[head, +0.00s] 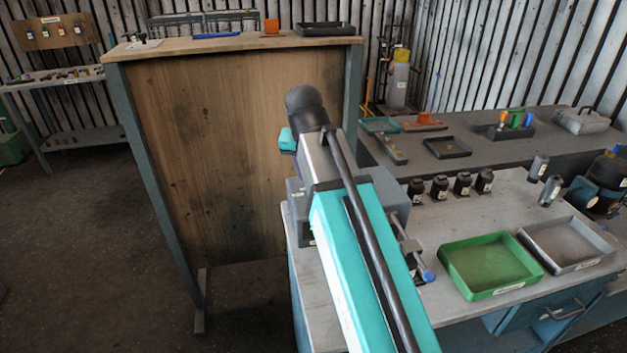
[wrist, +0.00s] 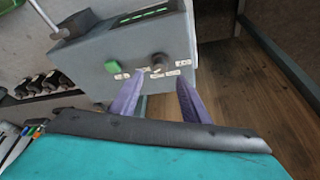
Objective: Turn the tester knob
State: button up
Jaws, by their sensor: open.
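The tester (wrist: 150,40) is a grey box filling the upper middle of the wrist view. In the head view my arm covers most of the tester (head: 397,203), and the knob is hidden.
Several black cylindrical parts (head: 463,184) stand on the bench right of my arm, near a green tray (head: 490,264) and a grey tray (head: 567,244). A tall wood-panelled stand (head: 225,150) is left of the arm. A blue-tipped lever (head: 428,276) sticks out beside the arm.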

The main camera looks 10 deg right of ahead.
jog(key=b+v, duration=0.1)
jog(key=v, duration=0.6)
jog(key=shift+r, duration=0.15)
dwell(0.5)
